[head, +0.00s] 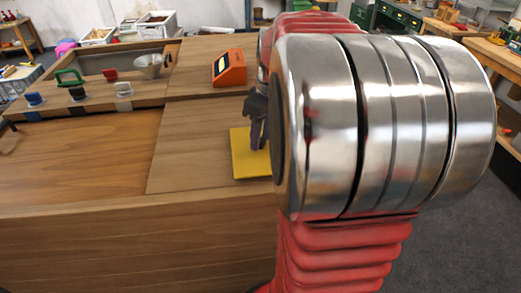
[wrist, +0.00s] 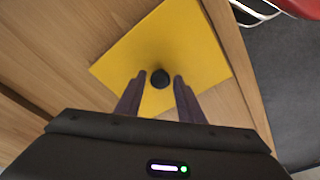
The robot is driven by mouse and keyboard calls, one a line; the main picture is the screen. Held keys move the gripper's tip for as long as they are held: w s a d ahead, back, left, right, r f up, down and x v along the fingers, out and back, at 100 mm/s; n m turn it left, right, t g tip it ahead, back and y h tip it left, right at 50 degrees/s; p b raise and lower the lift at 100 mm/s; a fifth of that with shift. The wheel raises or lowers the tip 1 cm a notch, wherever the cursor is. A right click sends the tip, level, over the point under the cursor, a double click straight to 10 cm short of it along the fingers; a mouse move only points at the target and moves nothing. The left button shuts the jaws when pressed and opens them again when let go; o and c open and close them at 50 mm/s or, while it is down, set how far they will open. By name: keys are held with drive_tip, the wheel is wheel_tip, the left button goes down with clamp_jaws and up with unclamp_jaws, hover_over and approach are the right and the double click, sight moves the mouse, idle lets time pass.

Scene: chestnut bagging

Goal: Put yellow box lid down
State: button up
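The yellow box lid (head: 243,163) is a flat square that appears to lie on the wooden table near its right end; my arm hides its right part. In the wrist view the lid (wrist: 190,45) has a round black knob (wrist: 160,79) at its middle. My gripper (head: 257,140) is above the lid, pointing down. In the wrist view the fingertips of my gripper (wrist: 160,77) stand on either side of the knob, with a small gap showing on each side. The fingers are apart and hold nothing that I can see.
An orange device (head: 229,68) stands behind the lid. At the back left are a metal funnel (head: 149,65), a green-handled item (head: 69,78), and small blue, black and red pieces. The table (head: 80,150) to the left of the lid is clear. Its right edge is close to the lid.

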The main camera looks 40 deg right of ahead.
clamp_jaws()
idle(0.5)
wheel_tip(320, 180, up, 10)
idle(0.6)
